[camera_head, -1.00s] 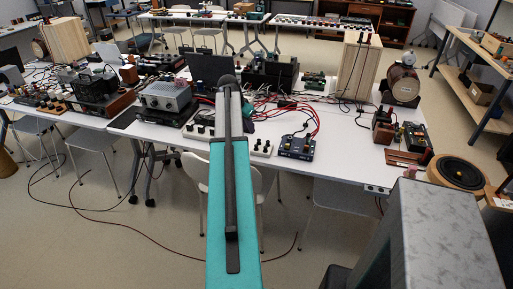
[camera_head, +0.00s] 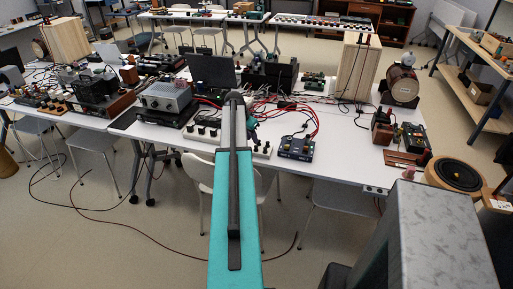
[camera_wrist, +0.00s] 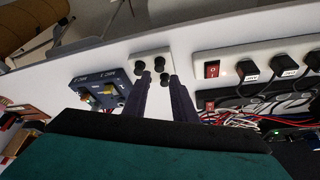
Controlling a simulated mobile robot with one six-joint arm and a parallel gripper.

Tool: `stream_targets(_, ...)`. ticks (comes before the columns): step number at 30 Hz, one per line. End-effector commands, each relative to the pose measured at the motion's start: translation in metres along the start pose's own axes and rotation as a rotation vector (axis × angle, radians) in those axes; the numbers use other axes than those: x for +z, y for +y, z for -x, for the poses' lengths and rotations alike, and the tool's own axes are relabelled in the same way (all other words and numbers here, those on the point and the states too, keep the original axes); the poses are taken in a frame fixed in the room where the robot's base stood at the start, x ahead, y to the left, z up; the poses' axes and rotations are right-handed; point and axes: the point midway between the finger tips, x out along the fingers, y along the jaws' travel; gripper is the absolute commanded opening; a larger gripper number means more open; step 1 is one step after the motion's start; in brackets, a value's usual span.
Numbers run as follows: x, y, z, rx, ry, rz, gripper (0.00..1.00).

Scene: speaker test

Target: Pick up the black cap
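In the wrist view, a small white block (camera_wrist: 152,55) carries several black caps. One black cap (camera_wrist: 165,77) is close to the gap between my fingertips; whether it touches them I cannot tell. Another black cap (camera_wrist: 139,67) is just left of the fingers. My gripper (camera_wrist: 161,80) has its two dark fingers apart, with nothing visibly held. In the head view, the white block (camera_head: 262,151) lies on the table's front edge, right of my arm. My gripper is mostly hidden behind the arm there.
A blue box with switches (camera_head: 296,146) is close to the block. A white power strip with black plugs (camera_wrist: 265,62) is on its other side. Red and white cables (camera_wrist: 222,118) lie behind. The table's front edge (camera_head: 330,175) is near.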

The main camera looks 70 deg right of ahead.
Motion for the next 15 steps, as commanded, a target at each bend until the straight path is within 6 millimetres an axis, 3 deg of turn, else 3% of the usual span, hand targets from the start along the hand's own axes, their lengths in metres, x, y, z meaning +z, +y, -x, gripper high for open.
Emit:
stream_targets(6, 0.000, 0.000, -0.015, 0.000, 0.000, 0.000, 0.25)
stream_targets(15, 0.000, 0.000, -0.016, 0.000, 0.000, 0.000, 0.25)
